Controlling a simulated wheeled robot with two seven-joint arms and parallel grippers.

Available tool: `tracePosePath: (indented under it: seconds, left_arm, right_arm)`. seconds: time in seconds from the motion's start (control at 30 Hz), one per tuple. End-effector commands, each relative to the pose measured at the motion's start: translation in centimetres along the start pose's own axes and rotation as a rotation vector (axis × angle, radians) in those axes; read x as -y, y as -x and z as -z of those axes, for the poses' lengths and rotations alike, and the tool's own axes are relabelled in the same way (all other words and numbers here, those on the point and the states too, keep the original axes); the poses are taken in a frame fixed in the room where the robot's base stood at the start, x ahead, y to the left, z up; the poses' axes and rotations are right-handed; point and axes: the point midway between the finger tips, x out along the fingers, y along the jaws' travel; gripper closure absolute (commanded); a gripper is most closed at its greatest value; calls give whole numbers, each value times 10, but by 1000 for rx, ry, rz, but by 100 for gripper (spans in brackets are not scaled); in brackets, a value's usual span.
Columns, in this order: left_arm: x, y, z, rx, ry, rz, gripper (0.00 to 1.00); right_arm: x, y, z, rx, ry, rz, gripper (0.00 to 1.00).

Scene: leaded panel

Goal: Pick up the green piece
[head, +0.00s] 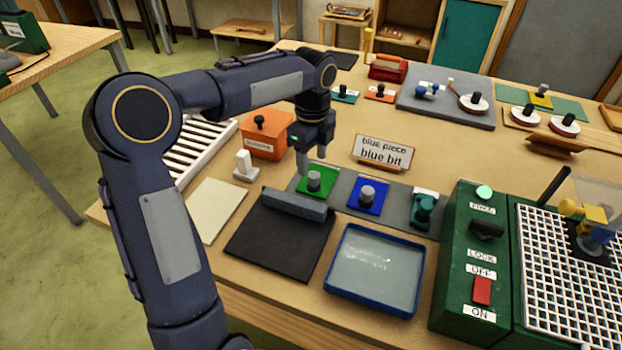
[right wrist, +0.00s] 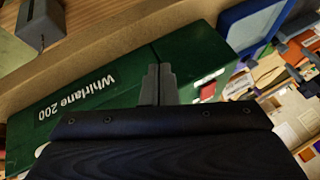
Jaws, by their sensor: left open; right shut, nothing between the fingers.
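The green piece (head: 325,188), a flat green plate with a grey knob on top, lies on a grey mat (head: 400,214) at the middle of the table. My left gripper (head: 314,165) is open and empty, pointing down just above the knob; I see no contact. A blue piece (head: 375,205) with a similar knob lies to the right of the green one. My right gripper (right wrist: 158,84) is shut and empty over the green machine in the right wrist view; it does not show in the head view.
A sign reading "blue piece blue bit" (head: 385,153) stands behind the pieces. A dark mat (head: 275,243) with a grey block (head: 295,203) and a blue-rimmed tray (head: 375,269) lie in front. The green machine (head: 455,260) with switches and a white grid stands right. An orange box (head: 266,145) stands left.

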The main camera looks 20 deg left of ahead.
Motion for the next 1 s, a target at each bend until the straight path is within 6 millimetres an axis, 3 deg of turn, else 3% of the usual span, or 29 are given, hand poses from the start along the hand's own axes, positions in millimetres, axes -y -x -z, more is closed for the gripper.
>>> tracePosePath:
  seconds: [0.43,0.77,1.0]
  left_arm:
    - [2,-59,2,-1,3,-2,46]
    - [3,-66,2,-1,4,2,46]
    - [3,-66,2,-1,4,2,78]
  right_arm:
    - [2,3,2,0,0,0,100]
    - [2,3,2,0,0,0,100]
    - [2,3,2,0,0,0,100]
